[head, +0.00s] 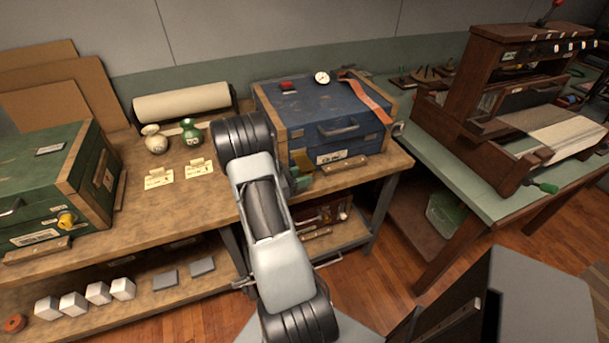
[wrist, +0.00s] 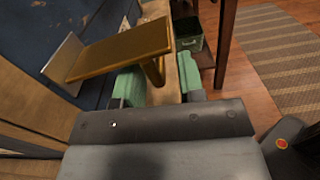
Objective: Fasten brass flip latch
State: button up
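The blue chest (head: 335,108) with wooden edge strips stands on the wooden bench, its lid down. Its blue front also fills the upper left of the wrist view (wrist: 65,25). The brass flip latch (wrist: 122,48) sticks out from the chest front beside a pale metal plate (wrist: 62,66). A short brass tab hangs under its outer end. My gripper (wrist: 162,80) is open, its green fingers apart just below the latch, with the tab near the gap between them. Contact cannot be told. In the head view my gripper (head: 302,178) is at the chest's front left corner, partly hidden by my arm.
A green chest (head: 50,185) stands at the bench's left end. Two small vases (head: 155,139) and a paper roll (head: 182,102) stand between the chests. A loom (head: 510,105) stands on the right-hand table. The wooden floor (head: 385,275) is open in front.

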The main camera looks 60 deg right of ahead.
jog(key=shift+s+d, duration=0.2)
jog(key=shift+d, duration=0.05)
grip_shut()
dwell(0.3)
